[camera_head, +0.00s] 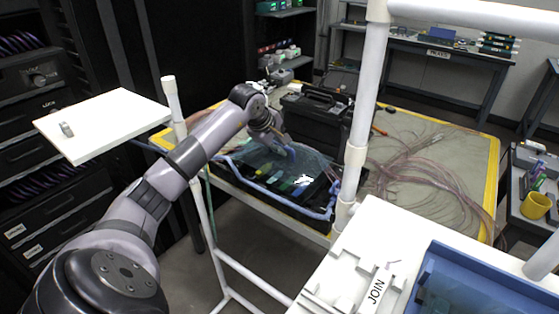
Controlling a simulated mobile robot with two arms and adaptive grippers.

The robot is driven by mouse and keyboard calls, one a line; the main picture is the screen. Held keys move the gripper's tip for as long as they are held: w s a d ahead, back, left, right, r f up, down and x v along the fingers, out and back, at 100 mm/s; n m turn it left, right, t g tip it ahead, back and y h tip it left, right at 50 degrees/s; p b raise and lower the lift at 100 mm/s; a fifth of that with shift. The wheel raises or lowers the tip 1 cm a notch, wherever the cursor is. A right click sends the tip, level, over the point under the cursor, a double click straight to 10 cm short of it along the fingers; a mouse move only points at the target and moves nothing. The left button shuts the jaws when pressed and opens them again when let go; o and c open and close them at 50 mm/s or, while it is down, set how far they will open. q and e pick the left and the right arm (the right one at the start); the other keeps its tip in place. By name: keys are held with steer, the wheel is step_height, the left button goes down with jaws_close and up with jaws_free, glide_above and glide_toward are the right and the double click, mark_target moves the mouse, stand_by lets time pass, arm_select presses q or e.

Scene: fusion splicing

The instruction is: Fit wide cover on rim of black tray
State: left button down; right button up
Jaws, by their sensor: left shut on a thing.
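The black tray (308,216) sits on the table with yellow edges, near its front edge. A wide, clear bluish cover (318,163) shows over the tray, with dark compartments and coloured pieces visible through it. My left gripper (287,147) reaches in over the back left of the tray and is shut on the cover. I cannot tell from this angle whether the cover touches the rim all round. My right gripper is not in view.
A black case (312,112) stands behind the tray. Loose pinkish cables (425,170) spread over the table to the right. A white post (357,150) rises in front of the tray's right end. A blue bin (480,285) is at the lower right.

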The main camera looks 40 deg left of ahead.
mark_target(277, 158)
arm_select(q)
steer(key=shift+f, duration=0.6)
step_height(277, 158, down, 4)
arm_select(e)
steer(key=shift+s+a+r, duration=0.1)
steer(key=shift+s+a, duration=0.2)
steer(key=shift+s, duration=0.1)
arm_select(q)
steer(key=shift+f, duration=0.15)
steer(key=c, duration=1.8)
jaws_free()
steer(key=shift+o, duration=0.5)
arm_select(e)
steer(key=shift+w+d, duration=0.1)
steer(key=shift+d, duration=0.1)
